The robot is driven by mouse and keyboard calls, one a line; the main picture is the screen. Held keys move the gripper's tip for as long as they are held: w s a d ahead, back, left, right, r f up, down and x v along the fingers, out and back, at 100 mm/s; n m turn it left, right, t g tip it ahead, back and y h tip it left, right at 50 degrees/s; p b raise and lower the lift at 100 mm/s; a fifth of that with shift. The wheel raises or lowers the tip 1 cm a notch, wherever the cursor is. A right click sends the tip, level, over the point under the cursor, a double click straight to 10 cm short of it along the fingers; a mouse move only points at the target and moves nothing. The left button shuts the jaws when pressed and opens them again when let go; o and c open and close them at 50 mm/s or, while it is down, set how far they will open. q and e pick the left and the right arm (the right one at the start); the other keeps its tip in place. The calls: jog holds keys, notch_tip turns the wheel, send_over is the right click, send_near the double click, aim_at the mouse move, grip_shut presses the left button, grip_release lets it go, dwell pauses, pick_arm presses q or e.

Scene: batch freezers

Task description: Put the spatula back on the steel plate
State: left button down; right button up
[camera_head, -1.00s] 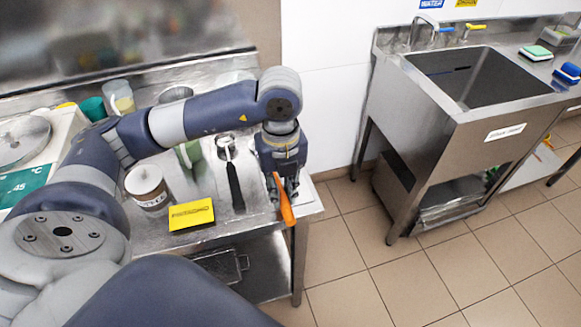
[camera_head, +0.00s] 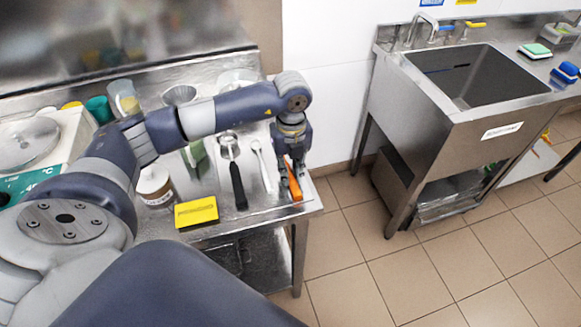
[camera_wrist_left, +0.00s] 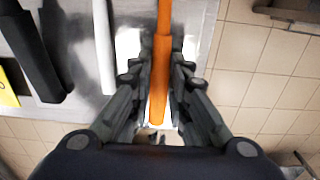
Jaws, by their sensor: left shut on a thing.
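The spatula, with an orange handle (camera_head: 294,184), is at the right end of the steel table. My left gripper (camera_head: 291,186) is around the handle from above, and the left wrist view shows its fingers (camera_wrist_left: 157,95) on both sides of the orange handle (camera_wrist_left: 160,75). The spatula's far end is hidden by the gripper and arm in the head view. The handle lies along the steel surface (camera_wrist_left: 185,20) near the table's right edge; I cannot tell whether it touches. No separate steel plate can be made out. My right gripper is not in view.
Left of the spatula lie a white utensil (camera_head: 262,165) and a black-handled tool (camera_head: 238,186). A yellow sponge (camera_head: 197,212) and a labelled tub (camera_head: 154,186) stand further left. Open floor (camera_head: 350,240) separates the table from the steel sink (camera_head: 470,80).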

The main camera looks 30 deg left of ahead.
pick_arm(q)
jog(key=shift+f, duration=0.15)
jog(key=c, duration=1.6)
grip_release()
jog(key=shift+c, duration=0.2)
jog(key=shift+o, duration=0.6)
jog(key=shift+r, duration=0.6)
notch_tip(320, 180, up, 11)
jog(key=b, duration=0.2)
jog(key=shift+r+b, duration=0.15)
jog(key=shift+b, duration=0.2)
